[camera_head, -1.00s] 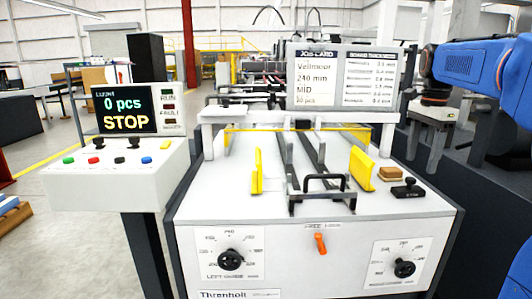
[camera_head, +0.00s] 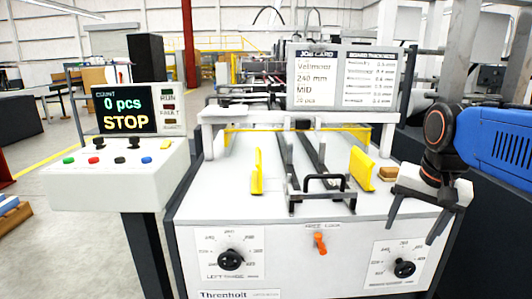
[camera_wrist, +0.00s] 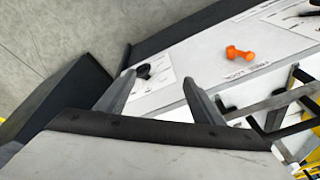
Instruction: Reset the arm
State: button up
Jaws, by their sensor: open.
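My gripper (camera_head: 410,233) hangs over the front right corner of the white machine, fingers apart and pointing down. In the wrist view its fingers (camera_wrist: 160,80) frame the machine's front panel and hold nothing. The right dial's black knob (camera_head: 404,268) is below the gripper in the head view. The same knob (camera_wrist: 143,71) shows close to the left fingertip in the wrist view; I cannot tell the gap. My blue arm comes in from the right.
An orange lever (camera_head: 320,243) is on the front panel, left of the gripper. Two yellow guides (camera_head: 257,172) and a black handle (camera_head: 322,183) stand on the machine top. A tan block (camera_head: 387,174) lies beside the gripper. A console (camera_head: 127,109) reads STOP.

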jog(key=s+a+f+n+t, duration=0.1)
jog(key=s+a+f+n, duration=0.2)
jog(key=s+f+n, duration=0.3)
jog(key=s+f, duration=0.5)
jog(key=f, duration=0.1)
jog(key=shift+s+a+n+t, duration=0.15)
jog(key=shift+a+n+t, duration=0.15)
jog(key=shift+a+t, duration=0.1)
jog(key=shift+o, duration=0.5)
